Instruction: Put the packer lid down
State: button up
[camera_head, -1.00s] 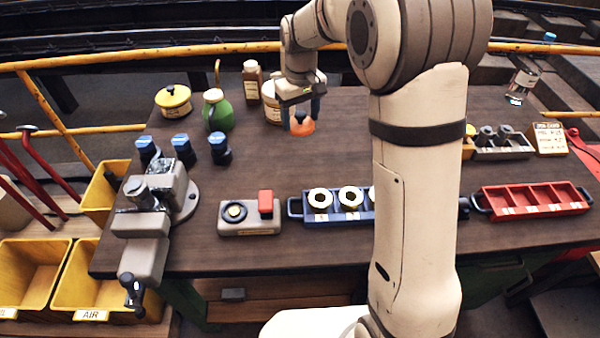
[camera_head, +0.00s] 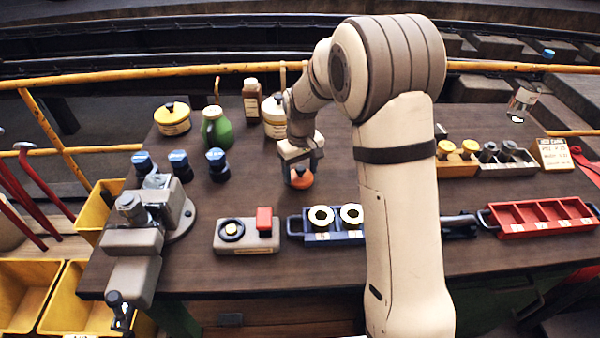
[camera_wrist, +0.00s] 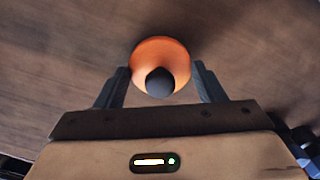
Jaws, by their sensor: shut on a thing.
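The packer lid is an orange cone-shaped lid (camera_head: 302,178) with a dark round knob. It hangs from my gripper (camera_head: 301,165) over the brown bench (camera_head: 330,125), between the green can and the blue tray. In the wrist view, the orange lid (camera_wrist: 160,52) sits between the fingertips of my gripper (camera_wrist: 160,85), and its knob points toward the camera. My gripper is shut on the lid by the knob. Whether the lid's underside touches the bench cannot be told.
A white container (camera_head: 274,112), a brown bottle (camera_head: 252,100) and a green can (camera_head: 216,128) stand behind. A blue tray with pale rings (camera_head: 324,238) and a grey control box (camera_head: 246,236) are in front. Bare bench lies left of the lid.

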jog(key=shift+f, duration=0.7)
jog(key=shift+f, duration=0.15)
jog(key=o, duration=1)
